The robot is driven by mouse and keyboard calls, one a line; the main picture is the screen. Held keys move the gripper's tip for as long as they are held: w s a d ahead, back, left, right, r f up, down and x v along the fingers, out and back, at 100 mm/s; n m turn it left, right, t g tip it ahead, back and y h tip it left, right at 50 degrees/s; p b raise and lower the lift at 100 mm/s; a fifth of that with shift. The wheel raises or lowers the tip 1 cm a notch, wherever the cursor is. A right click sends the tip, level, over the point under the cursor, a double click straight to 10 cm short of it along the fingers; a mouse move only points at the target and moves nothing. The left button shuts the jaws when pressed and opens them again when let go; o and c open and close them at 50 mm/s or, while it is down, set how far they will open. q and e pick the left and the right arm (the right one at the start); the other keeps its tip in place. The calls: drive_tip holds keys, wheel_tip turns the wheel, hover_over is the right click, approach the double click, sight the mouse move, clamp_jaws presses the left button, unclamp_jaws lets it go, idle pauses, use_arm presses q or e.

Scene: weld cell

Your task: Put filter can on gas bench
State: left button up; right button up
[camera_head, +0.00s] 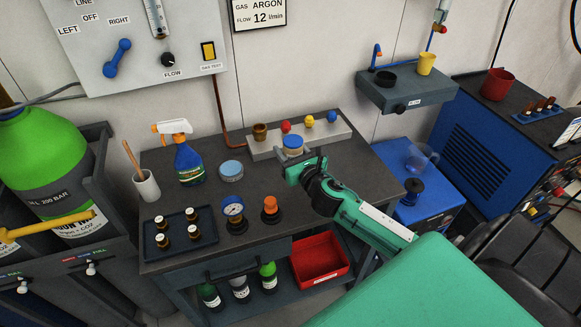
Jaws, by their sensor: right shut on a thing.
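A small pale can with a blue top (293,143), which looks like the filter can, is at the tips of my right gripper (296,158). My right gripper is shut on it, and its lower part is partly hidden by the fingers. The can is over the back right part of the dark gas bench (340,139), in front of the grey rack. I cannot tell whether its base touches the bench top. My left gripper is not in view.
The grey rack (335,131) with coloured knobs stands close behind the can. A light-blue tin (231,170), spray bottle (188,163), gauge (234,214), orange-topped piece (270,208) and bottle tray (181,252) occupy the left and front. Bare bench lies right of my gripper.

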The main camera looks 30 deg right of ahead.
wheel_tip(320, 180, down, 2)
drive_tip(key=shift+f, duration=0.2)
wheel_tip(320, 180, down, 4)
drive_tip(key=shift+r+b, duration=0.25)
drive_tip(key=shift+b, duration=0.25)
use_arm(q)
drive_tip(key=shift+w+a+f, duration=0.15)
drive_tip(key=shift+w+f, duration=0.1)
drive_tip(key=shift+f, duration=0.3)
use_arm(e)
drive_tip(key=shift+f, duration=0.25)
drive_tip(key=shift+f, duration=0.2)
drive_tip(key=o, duration=1.1)
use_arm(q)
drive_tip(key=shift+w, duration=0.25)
